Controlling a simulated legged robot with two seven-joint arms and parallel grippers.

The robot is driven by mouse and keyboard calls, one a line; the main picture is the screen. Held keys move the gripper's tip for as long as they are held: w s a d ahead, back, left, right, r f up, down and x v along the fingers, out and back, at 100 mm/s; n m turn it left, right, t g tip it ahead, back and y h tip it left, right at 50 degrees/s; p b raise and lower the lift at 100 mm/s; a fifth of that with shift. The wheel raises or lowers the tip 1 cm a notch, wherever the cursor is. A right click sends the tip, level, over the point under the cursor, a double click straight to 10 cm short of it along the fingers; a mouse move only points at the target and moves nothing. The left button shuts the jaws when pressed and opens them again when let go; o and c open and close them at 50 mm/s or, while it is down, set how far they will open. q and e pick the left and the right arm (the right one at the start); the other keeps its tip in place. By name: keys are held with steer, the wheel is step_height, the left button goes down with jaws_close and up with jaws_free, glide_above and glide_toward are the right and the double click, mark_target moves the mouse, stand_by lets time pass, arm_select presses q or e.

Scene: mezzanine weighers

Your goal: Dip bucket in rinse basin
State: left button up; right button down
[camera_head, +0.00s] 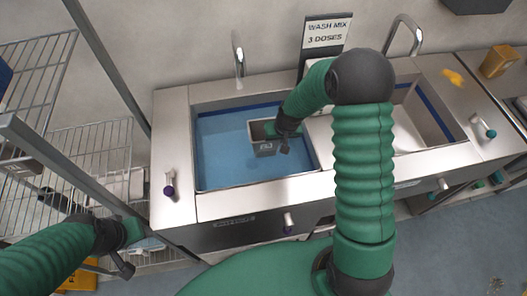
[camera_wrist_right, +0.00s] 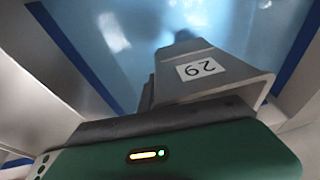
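A small grey bucket (camera_head: 262,146) with a number label is over the blue water inside the left basin (camera_head: 218,165). I cannot tell whether its bottom touches the water. My right gripper (camera_head: 284,138) is at the bucket's right side and appears shut on its rim; the arm hides part of this. In the right wrist view the bucket (camera_wrist_right: 218,88) shows its "29" label upside down, just beyond the gripper, with blue water behind it. My left gripper (camera_head: 125,258) is low at the left, away from the basins, and its fingers are unclear.
A second basin (camera_head: 420,130) with a tap lies right, partly behind my arm. A "WASH MIX 3 DOSES" sign (camera_head: 327,32) stands behind the counter. A tap (camera_head: 238,55) rises behind the left basin. Wire shelves (camera_head: 90,145) stand left. A yellow container (camera_head: 498,61) sits far right.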

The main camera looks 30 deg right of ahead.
step_height(320, 180, up, 12)
steer(key=p, duration=0.9)
steer(key=shift+f, duration=0.15)
stand_by(0.9)
